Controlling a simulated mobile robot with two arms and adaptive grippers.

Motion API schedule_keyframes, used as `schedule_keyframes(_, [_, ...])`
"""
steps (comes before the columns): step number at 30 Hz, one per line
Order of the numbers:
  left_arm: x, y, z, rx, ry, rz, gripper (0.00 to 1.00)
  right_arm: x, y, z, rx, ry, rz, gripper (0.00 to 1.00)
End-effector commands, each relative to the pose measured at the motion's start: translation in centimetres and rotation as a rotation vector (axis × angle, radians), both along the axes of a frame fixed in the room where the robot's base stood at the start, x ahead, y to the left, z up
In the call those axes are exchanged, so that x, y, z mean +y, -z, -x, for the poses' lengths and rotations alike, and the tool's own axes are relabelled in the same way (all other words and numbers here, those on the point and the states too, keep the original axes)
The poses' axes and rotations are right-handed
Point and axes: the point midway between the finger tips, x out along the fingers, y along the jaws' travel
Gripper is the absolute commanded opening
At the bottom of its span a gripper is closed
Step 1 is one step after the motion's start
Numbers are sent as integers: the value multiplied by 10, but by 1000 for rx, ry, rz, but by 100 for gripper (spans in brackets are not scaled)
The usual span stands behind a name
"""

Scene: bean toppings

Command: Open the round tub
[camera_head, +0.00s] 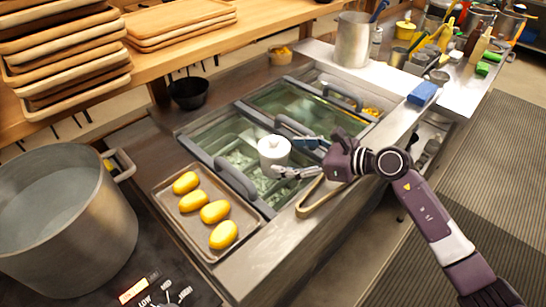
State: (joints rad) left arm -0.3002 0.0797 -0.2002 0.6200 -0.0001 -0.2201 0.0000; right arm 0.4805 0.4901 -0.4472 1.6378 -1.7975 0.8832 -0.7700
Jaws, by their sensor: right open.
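The round tub (273,154) is a small white pot with a lid and a knob on top. It stands upright over the glass-covered well (236,158) in the middle of the counter, and its lid looks seated. My right gripper (293,158) comes in from the right and is open, its fingertips close beside the tub's right side. I cannot tell whether a finger touches it. My left gripper is not in view.
A tray (165,199) of several yellow oval items lies left of the tub, with a big pot (62,215) beyond it. Handles (236,181) rise from the glass covers. Tongs (318,197) lie at the front edge. A blue block (422,93) sits at right.

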Motion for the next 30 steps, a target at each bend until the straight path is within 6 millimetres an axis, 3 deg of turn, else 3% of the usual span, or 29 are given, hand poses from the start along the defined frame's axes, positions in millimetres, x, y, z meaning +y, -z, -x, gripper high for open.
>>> schedule_keyframes(3, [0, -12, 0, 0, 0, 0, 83, 16, 3, -6, 4, -1, -5, 76])
schedule_keyframes(7, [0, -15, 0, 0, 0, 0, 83, 27, 11, -14, 3, 0, -4, 76])
schedule_keyframes(17, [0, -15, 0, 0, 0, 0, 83, 31, 15, -17, 1, 0, -2, 76])
schedule_keyframes(30, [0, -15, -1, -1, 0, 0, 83, 31, 15, -17, 1, 0, -2, 29])
